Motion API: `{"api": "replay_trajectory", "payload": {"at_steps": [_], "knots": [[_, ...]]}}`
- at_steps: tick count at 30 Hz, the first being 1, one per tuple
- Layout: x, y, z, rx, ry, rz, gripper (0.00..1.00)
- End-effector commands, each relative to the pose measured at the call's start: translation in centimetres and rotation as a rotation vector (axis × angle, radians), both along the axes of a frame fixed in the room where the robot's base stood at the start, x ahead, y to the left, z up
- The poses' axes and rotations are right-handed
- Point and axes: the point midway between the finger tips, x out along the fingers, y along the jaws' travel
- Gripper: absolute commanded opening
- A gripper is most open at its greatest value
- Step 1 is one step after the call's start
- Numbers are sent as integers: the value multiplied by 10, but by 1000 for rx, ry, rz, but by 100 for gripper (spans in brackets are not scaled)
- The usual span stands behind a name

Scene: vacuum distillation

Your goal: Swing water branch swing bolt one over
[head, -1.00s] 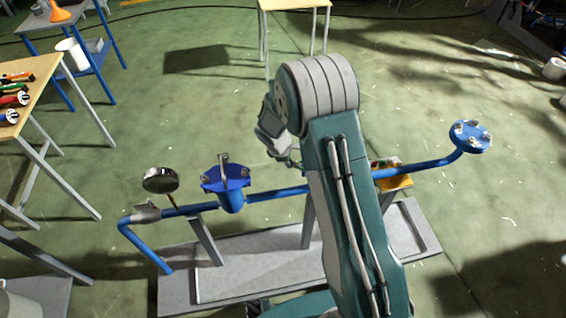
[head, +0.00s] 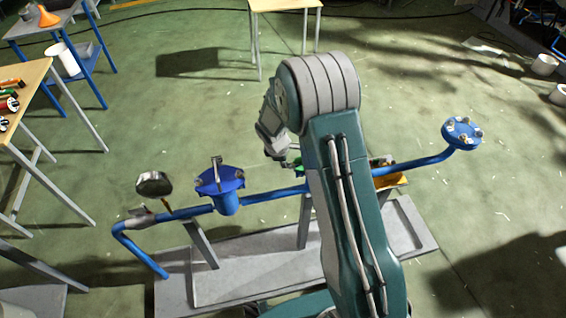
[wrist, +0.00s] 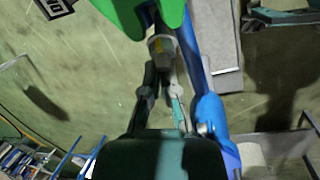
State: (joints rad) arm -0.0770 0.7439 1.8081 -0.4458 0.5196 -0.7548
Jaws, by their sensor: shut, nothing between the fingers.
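A blue pipe line (head: 275,195) runs across a grey stand. A blue flanged pot (head: 228,201) on it carries an upright metal bolt (head: 216,172) on its lid. A blue round flange (head: 462,133) at the right end of the line carries several pale bolts; I cannot tell which is bolt one. My gripper (head: 283,160) hangs above the pipe, right of the pot, partly hidden by my arm. In the wrist view my gripper (wrist: 162,92) is shut and empty, beside the blue pipe (wrist: 205,105). A green part (wrist: 140,14) with a grey stem lies beyond the fingers.
A round gauge (head: 154,184) stands on the line left of the pot. A grey base tray (head: 175,296) lies under the line. A table with tools (head: 35,72) stands at left and another table (head: 285,5) at the back.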

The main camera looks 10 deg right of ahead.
Motion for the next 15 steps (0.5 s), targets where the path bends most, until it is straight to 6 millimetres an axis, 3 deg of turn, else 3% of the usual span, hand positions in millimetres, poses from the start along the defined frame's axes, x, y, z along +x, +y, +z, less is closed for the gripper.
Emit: {"api": "replay_trajectory", "payload": {"at_steps": [15], "knots": [[0,-9,6,127,0,-4,0]]}}
